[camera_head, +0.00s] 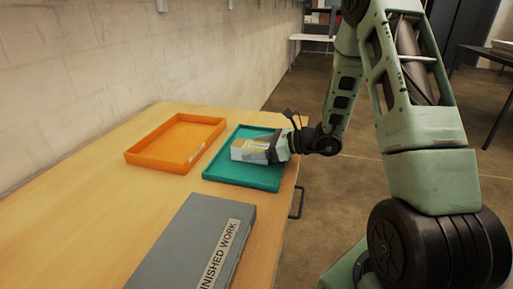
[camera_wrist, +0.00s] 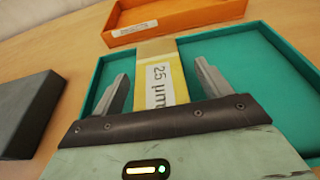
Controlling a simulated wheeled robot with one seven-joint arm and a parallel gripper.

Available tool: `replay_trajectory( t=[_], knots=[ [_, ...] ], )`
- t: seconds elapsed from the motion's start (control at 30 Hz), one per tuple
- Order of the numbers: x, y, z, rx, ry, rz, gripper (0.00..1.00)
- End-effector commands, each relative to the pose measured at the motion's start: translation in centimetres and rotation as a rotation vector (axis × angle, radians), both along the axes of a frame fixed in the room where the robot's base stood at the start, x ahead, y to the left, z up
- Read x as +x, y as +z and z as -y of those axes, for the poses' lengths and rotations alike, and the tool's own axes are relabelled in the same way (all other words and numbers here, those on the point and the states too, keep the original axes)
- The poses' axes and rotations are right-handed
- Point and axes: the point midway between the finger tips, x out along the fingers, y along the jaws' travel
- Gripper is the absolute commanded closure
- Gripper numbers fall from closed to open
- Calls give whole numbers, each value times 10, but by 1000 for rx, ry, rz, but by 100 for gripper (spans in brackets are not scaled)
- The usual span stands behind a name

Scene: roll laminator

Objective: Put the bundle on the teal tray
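The bundle (camera_head: 250,150) is a pale block with a yellow band, within the outline of the teal tray (camera_head: 243,183) in the head view. In the wrist view the bundle (camera_wrist: 160,82) shows a "25 µm" label and lies between my two fingers. My gripper (camera_head: 274,147) is low over the tray's right side. In the wrist view my gripper (camera_wrist: 162,74) has its fingers apart, with narrow teal gaps between them and the bundle. The bundle seems to rest on the tray floor; its underside is hidden.
An orange tray (camera_head: 133,157) stands to the left of the teal tray on the wooden table (camera_head: 80,210). A grey box (camera_head: 180,238) labelled "FINISHED WORK" lies at the near side. A wall runs along the table's left.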

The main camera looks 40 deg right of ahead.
Motion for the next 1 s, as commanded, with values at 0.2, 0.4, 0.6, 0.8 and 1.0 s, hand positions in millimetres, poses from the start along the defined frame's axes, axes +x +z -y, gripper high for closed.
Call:
replay_trajectory(
  t=[0.2,0.4,0.6,0.8,1.0],
  knots=[
    [0,1,0,0,0,0,24],
    [-5,6,5,-1,-3,1,24],
    [-34,17,29,-2,-5,2,24],
    [-66,29,52,-2,-4,1,24],
    [-85,37,67,-1,-2,2,24]
  ],
)
